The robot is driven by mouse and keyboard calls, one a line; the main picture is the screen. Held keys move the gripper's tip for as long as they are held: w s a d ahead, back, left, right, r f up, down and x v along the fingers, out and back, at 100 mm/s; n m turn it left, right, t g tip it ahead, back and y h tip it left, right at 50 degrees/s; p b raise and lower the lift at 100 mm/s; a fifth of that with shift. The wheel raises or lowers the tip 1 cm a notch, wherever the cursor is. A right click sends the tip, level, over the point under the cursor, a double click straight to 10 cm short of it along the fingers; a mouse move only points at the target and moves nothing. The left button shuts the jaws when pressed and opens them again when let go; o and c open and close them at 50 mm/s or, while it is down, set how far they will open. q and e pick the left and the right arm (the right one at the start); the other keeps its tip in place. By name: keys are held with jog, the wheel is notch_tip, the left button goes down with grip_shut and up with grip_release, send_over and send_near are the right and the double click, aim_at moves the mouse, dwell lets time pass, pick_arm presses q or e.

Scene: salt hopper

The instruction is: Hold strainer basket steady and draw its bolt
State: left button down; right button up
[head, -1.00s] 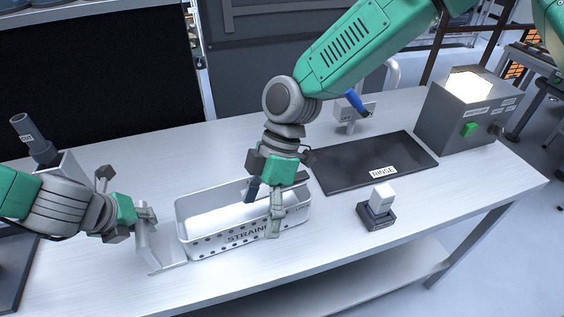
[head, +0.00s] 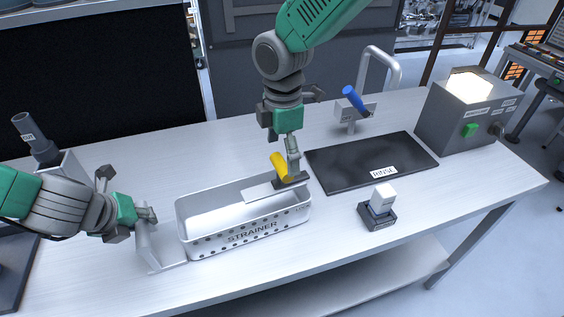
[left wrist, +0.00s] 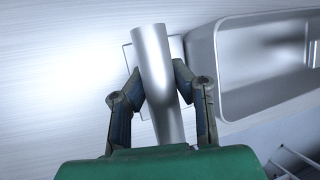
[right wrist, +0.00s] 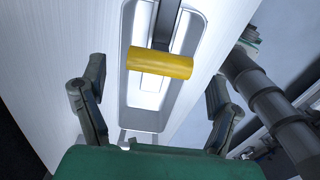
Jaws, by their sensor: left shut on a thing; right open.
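The strainer basket (head: 250,233) is a pale metal tray with a perforated front wall labelled STRAINER, standing on the bench. A yellow handle (head: 279,166) stands up at its right end, beside a flat metal plate (head: 257,192) across the basket; I take it for the bolt's handle. My left gripper (head: 148,215) is shut on the upright metal grip (left wrist: 158,75) at the basket's left end. My right gripper (head: 290,172) is over the basket's right end. In the right wrist view the yellow handle (right wrist: 160,63) lies ahead of its open fingers (right wrist: 155,105), apart from both.
A black RINSE mat (head: 368,163) lies right of the basket. A small white-topped block (head: 381,202) on a dark base stands in front of it. A tap with a blue lever (head: 355,100) is behind, and a grey lit box (head: 465,115) stands at the right. The bench front is clear.

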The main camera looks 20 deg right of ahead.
aim_at(282, 162)
jog(key=shift+f, duration=1.75)
jog(key=c, duration=1.7)
jog(key=a, duration=0.7)
jog(key=shift+s, duration=0.35)
pick_arm(q)
jog(key=shift+d, duration=0.15)
